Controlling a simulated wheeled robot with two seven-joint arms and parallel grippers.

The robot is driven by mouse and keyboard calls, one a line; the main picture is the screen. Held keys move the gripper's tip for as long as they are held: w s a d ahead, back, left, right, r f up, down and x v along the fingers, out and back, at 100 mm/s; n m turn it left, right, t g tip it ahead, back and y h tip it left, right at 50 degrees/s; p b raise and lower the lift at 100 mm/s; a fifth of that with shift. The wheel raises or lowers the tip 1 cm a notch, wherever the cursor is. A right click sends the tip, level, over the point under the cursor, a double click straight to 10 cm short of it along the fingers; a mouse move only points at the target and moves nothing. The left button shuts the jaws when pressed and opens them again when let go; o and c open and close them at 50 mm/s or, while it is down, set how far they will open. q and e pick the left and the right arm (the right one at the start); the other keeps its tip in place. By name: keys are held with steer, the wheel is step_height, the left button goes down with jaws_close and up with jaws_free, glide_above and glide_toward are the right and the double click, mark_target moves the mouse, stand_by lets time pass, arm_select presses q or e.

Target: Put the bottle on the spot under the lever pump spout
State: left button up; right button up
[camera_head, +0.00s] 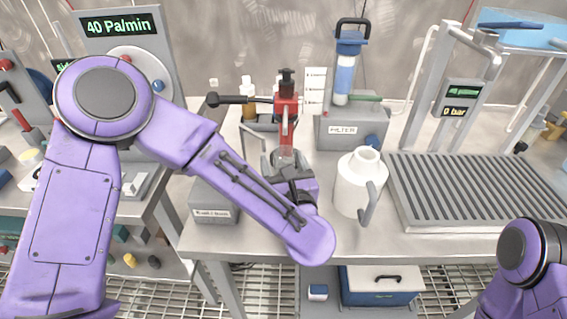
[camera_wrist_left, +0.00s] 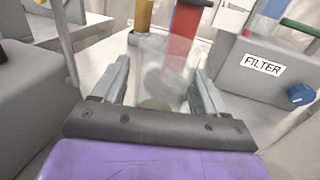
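The lever pump is red with a black top (camera_head: 286,100) and a black lever reaching left; its red body also shows in the left wrist view (camera_wrist_left: 184,30). The clear bottle (camera_wrist_left: 163,85) stands in front of it, looks empty, and the red shows through it. My left gripper (camera_wrist_left: 162,72) has a finger on each side of the bottle and appears shut on it. In the head view this gripper (camera_head: 284,160) is just in front of the pump, partly hidden by my wrist. The spout and the spot under it are hard to make out. My right gripper is out of view.
A white jug (camera_head: 352,190) stands close to the right of my left wrist. A grey box labelled FILTER (camera_head: 345,131) is behind it, and a slatted grey tray (camera_head: 465,185) is further right. A grey labelled box (camera_head: 212,203) is at the table's left front.

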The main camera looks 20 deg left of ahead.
arm_select(q)
steer(key=shift+r, duration=0.1)
steer(key=shift+r+p, duration=0.35)
steer(key=shift+p, duration=0.05)
steer(key=v, duration=0.3)
steer(key=b+v, duration=0.1)
steer(key=v, duration=0.3)
steer(key=b+v, duration=0.1)
steer(key=v, duration=0.3)
steer(key=shift+f, duration=0.3)
steer(key=shift+s+d, duration=0.3)
steer(key=shift+s, duration=0.2)
